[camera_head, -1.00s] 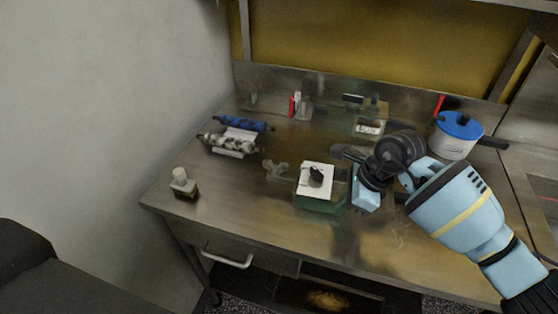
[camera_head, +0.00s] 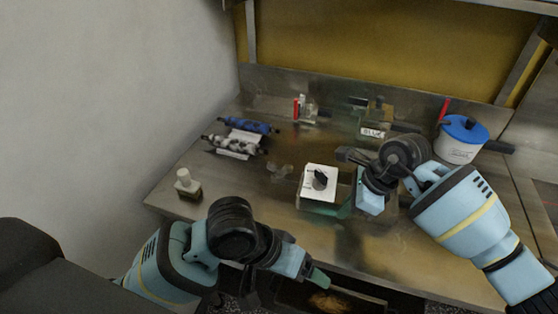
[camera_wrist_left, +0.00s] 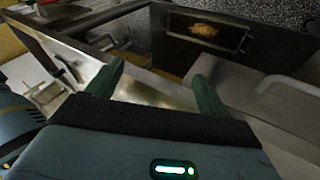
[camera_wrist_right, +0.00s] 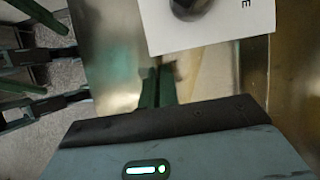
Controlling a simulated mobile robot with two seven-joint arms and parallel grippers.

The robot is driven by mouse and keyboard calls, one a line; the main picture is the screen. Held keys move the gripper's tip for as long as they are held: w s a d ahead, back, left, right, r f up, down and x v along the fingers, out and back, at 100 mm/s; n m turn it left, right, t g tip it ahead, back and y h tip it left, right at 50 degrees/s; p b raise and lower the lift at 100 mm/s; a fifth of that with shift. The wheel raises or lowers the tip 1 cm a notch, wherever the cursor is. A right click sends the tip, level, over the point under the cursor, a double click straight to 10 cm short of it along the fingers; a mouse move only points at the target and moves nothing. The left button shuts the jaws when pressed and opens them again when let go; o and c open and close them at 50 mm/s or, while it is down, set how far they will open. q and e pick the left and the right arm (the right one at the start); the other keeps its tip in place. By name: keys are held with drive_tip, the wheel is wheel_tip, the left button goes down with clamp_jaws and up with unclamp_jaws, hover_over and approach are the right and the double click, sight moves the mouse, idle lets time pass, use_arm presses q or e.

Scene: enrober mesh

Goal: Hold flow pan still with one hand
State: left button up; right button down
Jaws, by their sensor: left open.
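No label marks a flow pan, so I cannot tell which thing it is. A greenish see-through box with a white top (camera_head: 320,178) and black knob stands mid-table. My right gripper (camera_head: 346,208) is at the right side of this box. In the right wrist view its green fingers (camera_wrist_right: 157,86) are close together beside the white lettered top (camera_wrist_right: 215,25); whether something thin is between them is unclear. My left gripper (camera_head: 318,280) is low at the table's front edge, left of the right one. Its fingers are wide apart and empty in the left wrist view (camera_wrist_left: 160,82).
Blue and grey-white rollers (camera_head: 236,145) lie at the back left. A small capped jar (camera_head: 187,184) stands at the left front corner. A white pot with blue lid (camera_head: 460,140) is at the back right. Orange-brown material (camera_head: 327,301) shows below the table front.

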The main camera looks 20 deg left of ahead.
use_arm(q)
drive_tip(key=w+a+r+y, duration=0.2)
drive_tip(key=w+a+r, duration=0.1)
drive_tip(key=r, duration=0.2)
drive_tip(key=n+t+y, duration=0.2)
drive_tip(key=n+y, duration=0.1)
drive_tip(key=y, duration=0.2)
approach(279, 164)
drive_tip(key=v, duration=0.4)
drive_tip(key=shift+a+f, duration=0.1)
drive_tip(key=shift+f, duration=0.2)
drive_tip(key=shift+w+f, duration=0.1)
drive_tip(key=x, duration=1.1)
drive_tip(key=shift+w+f, duration=0.2)
drive_tip(key=shift+f, duration=0.15)
drive_tip(key=c, duration=1)
